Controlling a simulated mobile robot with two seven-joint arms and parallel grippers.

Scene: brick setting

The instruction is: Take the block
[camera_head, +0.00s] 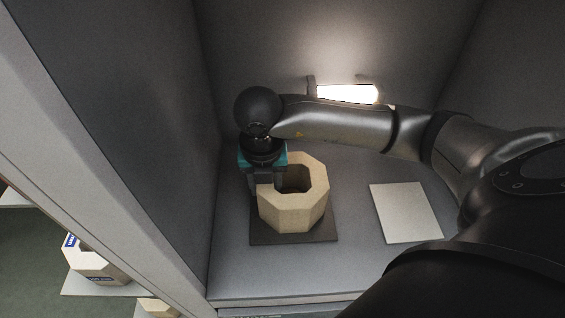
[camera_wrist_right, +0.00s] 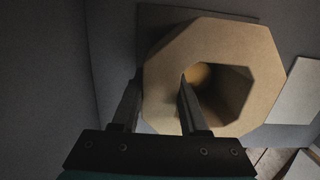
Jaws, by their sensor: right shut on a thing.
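The block (camera_head: 297,206) is a tan octagonal ring with a hole through its middle. It sits on a dark square mat (camera_head: 322,232) inside a grey booth. My right gripper (camera_head: 264,184) reaches down at the block's left side and is shut on its wall. In the right wrist view the block (camera_wrist_right: 237,48) shows from above, with one finger of my right gripper (camera_wrist_right: 160,104) in the hole and the other outside the left edge. My gripper hides part of the block's rim. My left gripper is not in view.
A pale square plate (camera_head: 406,212) lies on the booth floor to the right of the block. A bright lamp (camera_head: 347,94) is at the back wall. The booth's left wall (camera_head: 120,110) stands close to my gripper. Outside, another block (camera_head: 93,262) sits on a pale plate at lower left.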

